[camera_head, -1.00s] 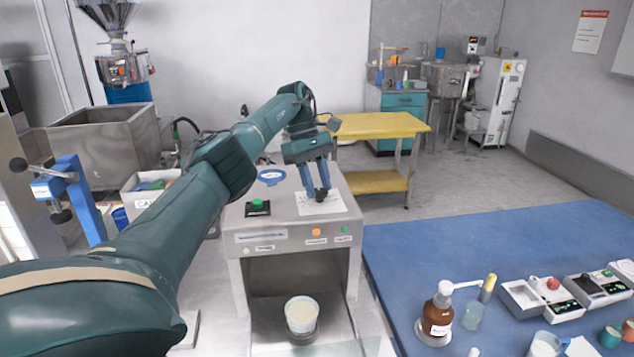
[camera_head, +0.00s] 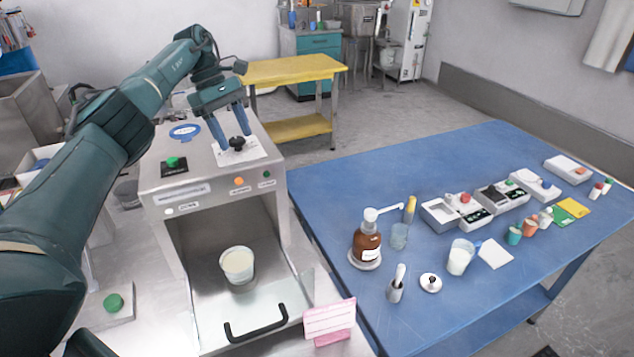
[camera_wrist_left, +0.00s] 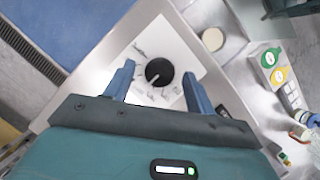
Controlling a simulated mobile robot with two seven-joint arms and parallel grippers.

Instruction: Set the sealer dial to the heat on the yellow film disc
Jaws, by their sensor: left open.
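The sealer appears to be the grey metal machine (camera_head: 215,183). Its black dial (camera_head: 237,143) stands on a white printed card on the machine's top. In the left wrist view the round dial (camera_wrist_left: 159,72) has a light pointer mark, and the scale print is too small to read. My left gripper (camera_head: 234,139) is above the card, its open fingers on either side of the dial, with visible gaps in the wrist view. My right gripper is not in view.
A cup of pale liquid (camera_head: 237,263) stands in the machine's open bay. A black button box with a green button (camera_head: 173,163) and a blue oval (camera_head: 185,131) are on its top. The blue table (camera_head: 330,190) at right holds a brown pump bottle (camera_head: 368,243) and several small devices.

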